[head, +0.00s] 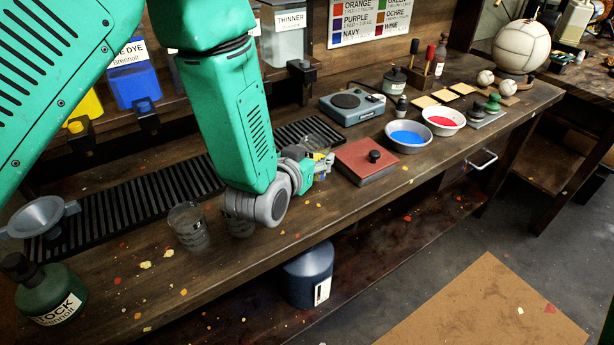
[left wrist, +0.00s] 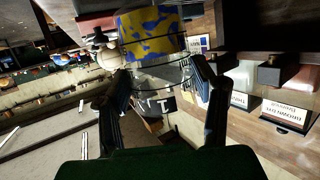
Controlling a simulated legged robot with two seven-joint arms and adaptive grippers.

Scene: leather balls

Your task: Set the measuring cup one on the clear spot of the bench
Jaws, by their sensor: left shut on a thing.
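My left gripper (head: 317,165) is over the middle of the bench, left of the red-topped box. It is shut on a clear cup with dark bands, which I take for measuring cup one. In the left wrist view the fingers of the left gripper (left wrist: 158,72) clasp the cup (left wrist: 155,88) from both sides; its far part shows mottled yellow and blue. In the head view the cup is mostly hidden by the gripper. The bench (head: 130,292) has bare wood along its front. My right gripper is out of view.
Two similar glass cups (head: 187,228) stand near my forearm, the right one partly hidden. The red-topped box (head: 362,166), a blue-filled bowl (head: 408,138) and a red-filled bowl (head: 443,121) stand to the right. A funnel (head: 40,215) and green bottle (head: 48,292) are at the left.

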